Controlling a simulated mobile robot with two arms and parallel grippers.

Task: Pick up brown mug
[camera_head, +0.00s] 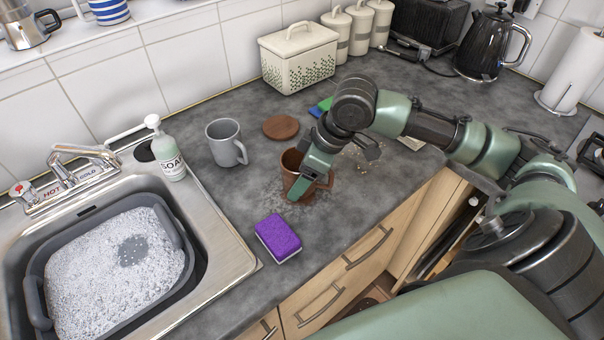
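The brown mug (292,164) stands upright on the dark grey worktop, right of the grey mug and behind the purple sponge. My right gripper (312,187) is pointed down at the front right side of the brown mug and covers part of it. Its fingers overlap the mug's wall in the camera_head view. I cannot tell whether they are closed on the wall or the handle. My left gripper is not in view.
A grey mug (227,143), a round wooden lid (281,127) and a purple sponge (278,238) lie near the brown mug. A soap bottle (168,150) stands by the sink with its grey tub (36,290) of suds. A bread bin (298,58) stands behind.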

